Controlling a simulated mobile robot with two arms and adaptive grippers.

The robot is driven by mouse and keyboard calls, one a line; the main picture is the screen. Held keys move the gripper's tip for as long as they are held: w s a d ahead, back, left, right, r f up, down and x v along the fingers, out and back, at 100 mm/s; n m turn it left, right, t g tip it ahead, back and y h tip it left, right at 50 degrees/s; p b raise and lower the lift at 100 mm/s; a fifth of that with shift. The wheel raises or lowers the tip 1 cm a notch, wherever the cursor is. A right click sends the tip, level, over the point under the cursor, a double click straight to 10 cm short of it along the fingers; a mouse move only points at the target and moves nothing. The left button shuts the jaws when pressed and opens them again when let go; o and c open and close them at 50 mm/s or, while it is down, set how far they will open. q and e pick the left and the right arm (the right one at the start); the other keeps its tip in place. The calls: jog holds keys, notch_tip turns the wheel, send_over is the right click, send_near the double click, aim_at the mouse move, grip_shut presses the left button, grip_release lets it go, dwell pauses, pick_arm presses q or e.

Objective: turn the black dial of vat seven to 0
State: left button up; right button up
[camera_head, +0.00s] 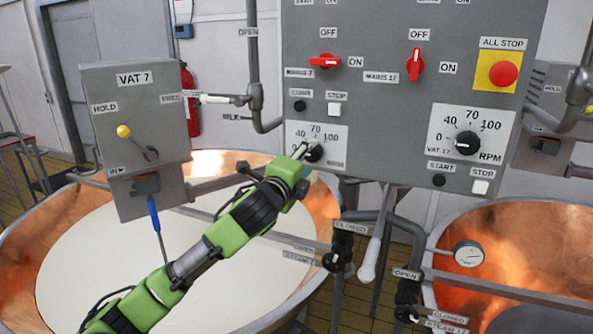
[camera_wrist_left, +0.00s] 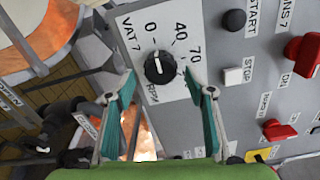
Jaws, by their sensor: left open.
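The black dial of vat seven (camera_wrist_left: 160,67) is on a white scale plate marked VAT 7 and RPM in the left wrist view. A light pointer line on it appears to lean up toward the 0, though its exact reading is hard to tell. In the head view the dial (camera_head: 316,153) is partly covered by my left gripper (camera_head: 305,160). The left gripper (camera_wrist_left: 160,82) is open, its teal fingers on either side of the dial's lower side in the wrist view. I cannot tell if they touch it. My right gripper is not in view.
The grey panel (camera_head: 390,110) also carries a VAT 17 dial (camera_head: 467,143), red switches (camera_head: 325,61), start and stop buttons, and a red ALL STOP button (camera_head: 503,74). Pipes and a closed valve (camera_head: 338,261) sit below. A copper vat (camera_head: 30,235) of white liquid lies under my arm.

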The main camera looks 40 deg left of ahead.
pick_arm(q)
jog(key=v, duration=0.8)
jog(key=shift+s, duration=0.4)
